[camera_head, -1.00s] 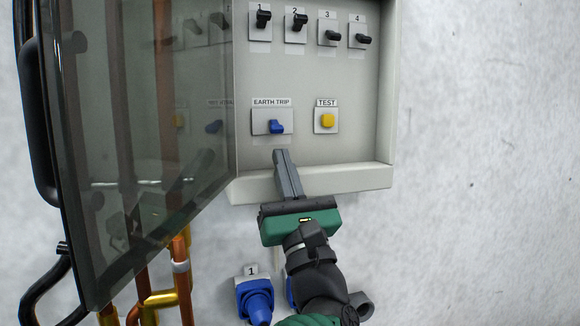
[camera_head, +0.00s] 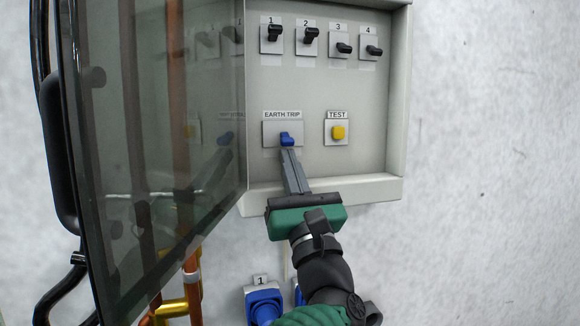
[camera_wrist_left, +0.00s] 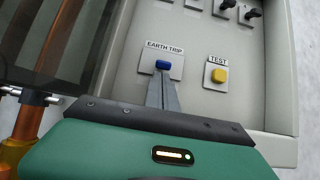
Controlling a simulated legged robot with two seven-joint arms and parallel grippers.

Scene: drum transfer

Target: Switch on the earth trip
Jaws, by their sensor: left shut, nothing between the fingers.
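The earth trip switch (camera_head: 287,138) is a blue lever on a grey plate under the label "EARTH TRIP" in the open panel box. It also shows in the left wrist view (camera_wrist_left: 162,65). My left gripper (camera_head: 288,152) is shut and empty, with its fingertips right at the lower edge of the blue lever. In the wrist view the fingertips (camera_wrist_left: 162,76) reach up to just below the lever; whether they touch it I cannot tell. My right gripper is in neither view.
The yellow test button (camera_head: 338,132) sits right of the lever. Several black switches (camera_head: 308,36) line the top. The box's lower rim (camera_head: 350,190) lies under my fingers. The tinted glass door (camera_head: 150,150) stands open at left. A blue socket (camera_head: 263,304) is below.

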